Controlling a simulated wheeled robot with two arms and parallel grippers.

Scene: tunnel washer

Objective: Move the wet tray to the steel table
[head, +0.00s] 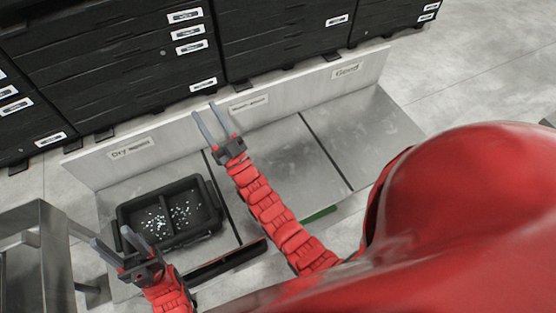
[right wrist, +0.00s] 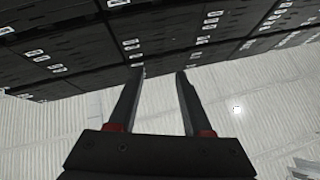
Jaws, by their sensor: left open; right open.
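A black two-compartment tray (head: 213,205) sits on the left section of a low grey bench (head: 270,150) in the head view. Small pale specks lie in both compartments. My left gripper (head: 111,238) is open and empty, beside the tray's near left corner; whether it touches cannot be told. My right gripper (head: 205,110) is open, above the bench by its back board, away from the tray. It also shows open and empty in the right wrist view (right wrist: 158,75). A grey metal frame (head: 38,215), perhaps the steel table, stands at the left edge, mostly cut off.
A pale back board (head: 290,105) with labels runs behind the bench. Stacked black labelled crates (head: 130,60) stand behind it, also in the right wrist view (right wrist: 70,50). A dark bar (head: 228,263) lies at the bench's front. The middle and right bench sections look empty.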

